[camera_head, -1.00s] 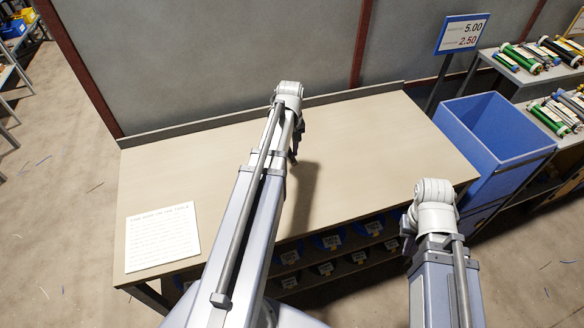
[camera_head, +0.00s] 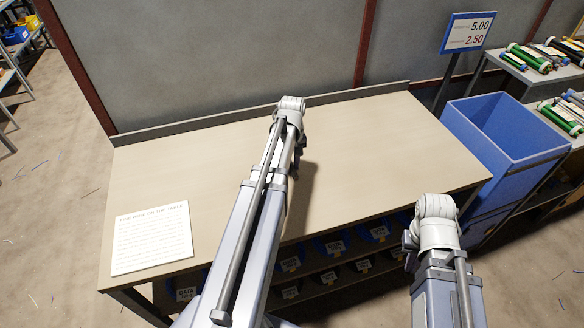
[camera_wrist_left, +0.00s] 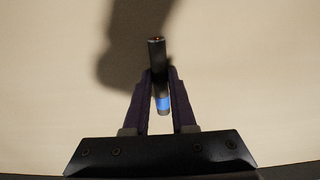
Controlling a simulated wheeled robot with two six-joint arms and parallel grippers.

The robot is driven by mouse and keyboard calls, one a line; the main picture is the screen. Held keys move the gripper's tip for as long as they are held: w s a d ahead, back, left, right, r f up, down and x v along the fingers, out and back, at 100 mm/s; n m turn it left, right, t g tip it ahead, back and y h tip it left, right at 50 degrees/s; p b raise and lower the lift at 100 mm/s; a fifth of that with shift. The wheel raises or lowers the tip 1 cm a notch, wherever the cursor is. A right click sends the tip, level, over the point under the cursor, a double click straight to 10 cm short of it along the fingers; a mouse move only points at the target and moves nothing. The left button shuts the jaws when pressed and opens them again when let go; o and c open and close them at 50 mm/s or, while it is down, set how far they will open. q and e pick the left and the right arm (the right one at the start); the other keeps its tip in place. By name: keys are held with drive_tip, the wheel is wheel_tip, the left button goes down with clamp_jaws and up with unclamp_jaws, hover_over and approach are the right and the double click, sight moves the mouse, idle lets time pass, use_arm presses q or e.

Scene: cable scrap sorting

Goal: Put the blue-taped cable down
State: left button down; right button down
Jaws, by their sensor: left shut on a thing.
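The blue-taped cable (camera_wrist_left: 157,60) is a short black piece with a blue band of tape, seen in the left wrist view. My left gripper (camera_wrist_left: 160,77) is shut on it, with the cable's far end sticking out past the fingertips. The pale table top (camera_head: 370,140) lies below; a shadow shows there, and I cannot tell whether the cable touches the surface. In the head view the left gripper (camera_head: 299,150) is mostly hidden behind its own arm, and the cable cannot be made out. My right arm is at the table's front right; its gripper is hidden.
A white printed sheet (camera_head: 152,238) lies at the table's front left. A blue bin (camera_head: 515,150) stands off the right end, below a price sign (camera_head: 468,32). The table top around the left gripper is clear.

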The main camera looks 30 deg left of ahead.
sight(292, 167)
use_arm(q)
drive_tip(key=shift+f, duration=0.15)
drive_tip(key=c, duration=0.7)
unclamp_jaws()
drive_tip(key=shift+c, duration=0.2)
wheel_tip(292, 167, up, 12)
drive_tip(key=p, duration=1.2)
drive_tip(key=shift+r, duration=0.25)
